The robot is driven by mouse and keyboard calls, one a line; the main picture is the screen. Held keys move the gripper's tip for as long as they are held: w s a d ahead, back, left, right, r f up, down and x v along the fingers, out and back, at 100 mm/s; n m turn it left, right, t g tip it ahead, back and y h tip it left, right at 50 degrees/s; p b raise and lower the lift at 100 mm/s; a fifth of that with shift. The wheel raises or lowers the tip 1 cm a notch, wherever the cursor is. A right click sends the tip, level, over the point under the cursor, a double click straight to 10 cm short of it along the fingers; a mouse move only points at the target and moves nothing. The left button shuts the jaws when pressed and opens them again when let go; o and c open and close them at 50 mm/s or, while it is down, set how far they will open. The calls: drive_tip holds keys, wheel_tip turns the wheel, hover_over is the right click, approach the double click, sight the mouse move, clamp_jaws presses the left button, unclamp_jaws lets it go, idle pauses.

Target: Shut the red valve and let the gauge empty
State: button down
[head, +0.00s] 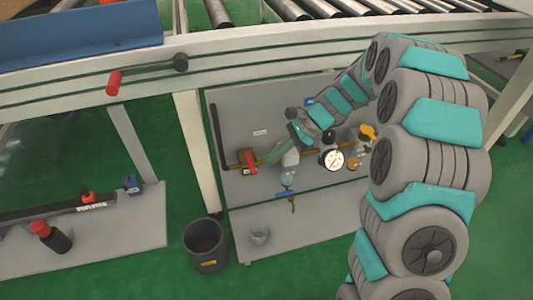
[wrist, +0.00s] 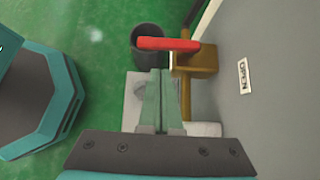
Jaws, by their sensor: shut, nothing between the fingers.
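The red valve handle (head: 251,163) sits on a brass body at the left end of the pipe on the grey panel. In the wrist view the red handle (wrist: 168,44) sticks out leftward from the brass valve body (wrist: 196,62), away from the panel. My gripper (wrist: 160,72) is shut and empty, its pale green fingers side by side. The fingertips lie just below the handle in that view; I cannot tell whether they touch it. In the head view my gripper (head: 271,157) is just right of the handle. The round white gauge (head: 331,158) faces up; its reading is too small to tell.
An OPEN label (wrist: 242,76) is on the panel beside the valve. A blue-handled tap (head: 287,194) hangs below the pipe, above a clear cup (head: 259,235). A yellow knob (head: 367,132) is right of the gauge. A dark bin (head: 206,244) stands on the green floor.

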drive_tip(key=d+f+v, duration=0.1)
drive_tip(key=v, duration=1)
drive_tip(key=s+a+r+n+h+p, duration=0.1)
drive_tip(key=s+r+n+h, duration=0.2)
drive_tip(key=s, duration=0.6)
drive_tip(key=s+r+n+h+p, duration=0.1)
drive_tip(key=s+r+n, duration=0.25)
drive_tip(key=s, duration=0.45)
drive_tip(key=s+d+n+h, duration=0.2)
drive_tip(key=s+d+n, duration=0.1)
drive_tip(key=s, duration=0.6)
drive_tip(key=s+d+f+n+h+p, duration=0.1)
drive_tip(key=s+n, duration=0.4)
drive_tip(key=s, duration=0.5)
drive_tip(key=shift+d+t+h, duration=0.3)
drive_tip(key=shift+d+h, duration=0.5)
drive_tip(key=shift+d, duration=0.4)
drive_tip(key=shift+s+n, duration=0.1)
drive_tip(key=shift+n, duration=0.15)
